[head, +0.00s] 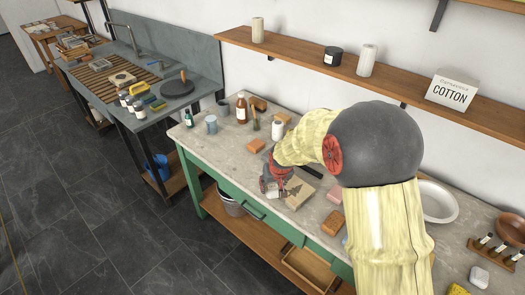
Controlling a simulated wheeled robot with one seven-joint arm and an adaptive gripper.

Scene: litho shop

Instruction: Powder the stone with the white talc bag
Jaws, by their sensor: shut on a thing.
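My gripper (268,187) is at the front of the grey-topped green bench, low over the left part of a flat pale stone (304,193). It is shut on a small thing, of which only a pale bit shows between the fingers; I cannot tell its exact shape. The stone lies flat on the bench and has a dark patch on its face, perhaps a drawing or shadow.
A white basin (437,203) and a rack of small bottles (493,250) are right. A shelf (300,61) runs above.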

